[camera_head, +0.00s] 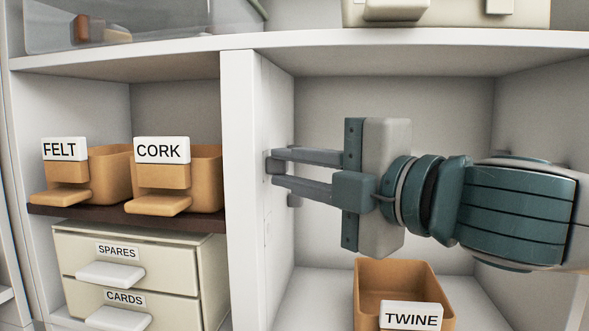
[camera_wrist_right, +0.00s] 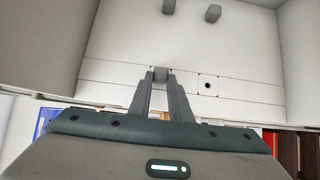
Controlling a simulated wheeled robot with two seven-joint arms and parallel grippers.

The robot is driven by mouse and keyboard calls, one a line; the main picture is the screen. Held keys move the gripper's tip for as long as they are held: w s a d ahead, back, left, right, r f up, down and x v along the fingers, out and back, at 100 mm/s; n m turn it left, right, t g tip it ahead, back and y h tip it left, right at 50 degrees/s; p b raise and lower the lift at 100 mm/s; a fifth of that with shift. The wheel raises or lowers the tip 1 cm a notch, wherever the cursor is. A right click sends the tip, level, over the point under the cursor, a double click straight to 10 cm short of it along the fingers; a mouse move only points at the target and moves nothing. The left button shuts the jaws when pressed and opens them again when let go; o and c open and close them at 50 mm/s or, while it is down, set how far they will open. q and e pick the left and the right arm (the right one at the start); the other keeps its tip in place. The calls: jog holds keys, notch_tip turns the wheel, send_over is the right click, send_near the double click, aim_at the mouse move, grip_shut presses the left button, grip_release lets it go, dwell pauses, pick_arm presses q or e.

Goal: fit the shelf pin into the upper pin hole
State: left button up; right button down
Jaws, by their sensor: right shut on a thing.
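My right gripper (camera_head: 275,169) reaches in from the right, its two fingers shut on the small grey shelf pin (camera_head: 271,159) at the face of the white divider panel (camera_head: 240,190). In the right wrist view the pin (camera_wrist_right: 161,73) shows between the fingertips (camera_wrist_right: 162,80). The upper pin hole is not visible; the pin and fingertips cover that part of the panel. I cannot tell how far the pin is in. A dark pin hole (camera_wrist_right: 208,85) with a square outline is open to the right of the pin. My left gripper is not in view.
Two grey pegs (camera_wrist_right: 169,6) (camera_wrist_right: 213,13) stand on the panel deeper in. A TWINE bin (camera_head: 390,272) stands below my right gripper. FELT (camera_head: 110,165) and CORK (camera_head: 205,175) bins and a drawer unit (camera_head: 140,245) are left of the panel. A shelf (camera_head: 300,45) runs above.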

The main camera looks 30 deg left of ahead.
dwell(0.4)
jog(key=c, duration=1.8)
grip_release()
jog(key=shift+o, duration=1.3)
jog(key=shift+s+a, duration=0.1)
jog(key=shift+a, duration=0.1)
jog(key=o, duration=0.5)
jog(key=shift+d, duration=0.1)
jog(key=shift+c, duration=0.2)
jog(key=shift+d, duration=0.15)
jog(key=v, duration=0.6)
jog(key=shift+d, duration=0.3)
jog(key=shift+s, duration=0.1)
